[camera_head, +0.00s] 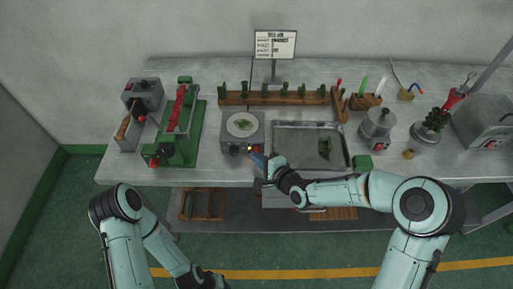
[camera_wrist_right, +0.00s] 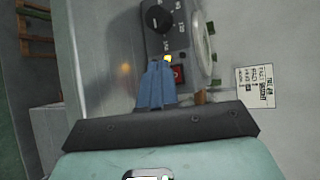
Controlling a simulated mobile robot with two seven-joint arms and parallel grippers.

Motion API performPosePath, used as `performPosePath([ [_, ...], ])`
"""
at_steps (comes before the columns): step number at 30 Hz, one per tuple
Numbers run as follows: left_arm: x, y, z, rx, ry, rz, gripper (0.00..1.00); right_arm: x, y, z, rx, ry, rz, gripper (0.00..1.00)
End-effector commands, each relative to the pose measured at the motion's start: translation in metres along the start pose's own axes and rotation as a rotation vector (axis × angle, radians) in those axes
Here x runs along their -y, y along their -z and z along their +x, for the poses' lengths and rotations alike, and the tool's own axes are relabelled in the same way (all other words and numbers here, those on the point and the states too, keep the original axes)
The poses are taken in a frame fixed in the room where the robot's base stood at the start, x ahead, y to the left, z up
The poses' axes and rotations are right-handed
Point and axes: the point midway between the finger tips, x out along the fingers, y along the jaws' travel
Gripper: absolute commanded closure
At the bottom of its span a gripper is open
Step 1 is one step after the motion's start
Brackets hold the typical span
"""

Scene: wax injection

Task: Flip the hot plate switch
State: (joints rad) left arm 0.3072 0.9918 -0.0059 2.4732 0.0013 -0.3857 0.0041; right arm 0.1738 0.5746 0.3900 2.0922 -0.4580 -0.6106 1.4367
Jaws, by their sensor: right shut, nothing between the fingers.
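The hot plate (camera_head: 242,129) is a grey box with a round pale top and a green thing on it. It stands near the table's front edge. In the right wrist view its front panel (camera_wrist_right: 181,32) shows a black knob (camera_wrist_right: 158,19), a small yellow light (camera_wrist_right: 168,59) and a red switch (camera_wrist_right: 178,74). My right gripper (camera_head: 254,157) is shut and empty, its blue fingers (camera_wrist_right: 158,68) right beside the red switch. I cannot tell whether they touch it. My left gripper (camera_head: 213,281) hangs low at the bottom edge, in front of the table, its fingers not clear.
A metal tray (camera_head: 310,165) with a green piece lies right of the hot plate. A green clamp machine (camera_head: 184,135) stands to the left. A wooden rack (camera_head: 270,98) runs behind. A metal pot (camera_head: 377,125) is farther right.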

Motion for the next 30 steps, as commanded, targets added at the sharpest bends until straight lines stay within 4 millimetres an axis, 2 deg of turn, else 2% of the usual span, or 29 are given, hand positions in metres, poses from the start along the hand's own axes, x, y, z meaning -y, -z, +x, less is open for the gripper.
performPosePath([
  [16, 0.013, -0.007, 0.029, 0.014, 0.005, -0.005, 0.57, -0.025, -0.023, -0.032, 0.000, 0.000, 0.000, 1.00],
  [30, 0.013, -0.007, 0.029, 0.014, 0.005, -0.005, 0.57, -0.025, -0.025, -0.035, 0.000, 0.000, 0.000, 1.00],
])
